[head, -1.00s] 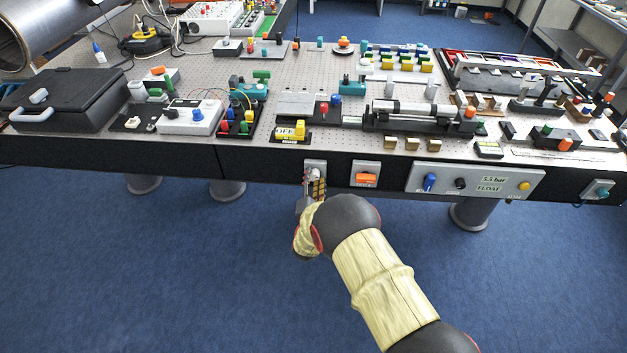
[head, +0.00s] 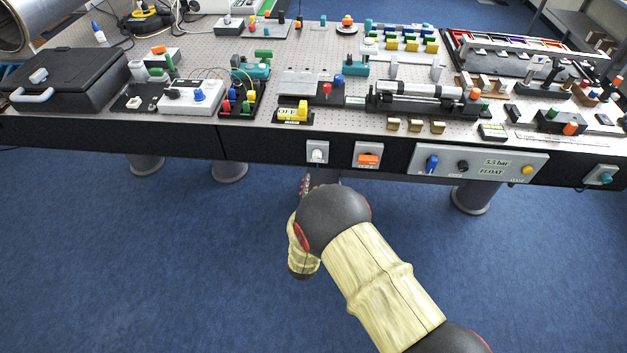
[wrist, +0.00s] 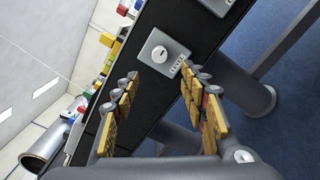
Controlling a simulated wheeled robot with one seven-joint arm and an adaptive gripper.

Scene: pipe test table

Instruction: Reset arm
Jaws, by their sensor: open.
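My gripper (head: 306,186) hangs in front of the table's dark front edge, just below a small grey panel (head: 317,146) with a white round knob (head: 317,155). The wrist view shows my gripper (wrist: 163,98) with its two yellow-padded fingers spread apart and nothing between them. The knob (wrist: 158,53) and its labelled panel lie beyond the fingertips there, apart from them. In the head view my arm covers part of the gripper.
An orange switch (head: 368,159) sits right of the knob panel. Further right is a wide panel (head: 476,163) with a blue handle, a black knob and a yellow button. Many fixtures crowd the perforated tabletop (head: 210,62). Blue floor (head: 120,260) in front is clear.

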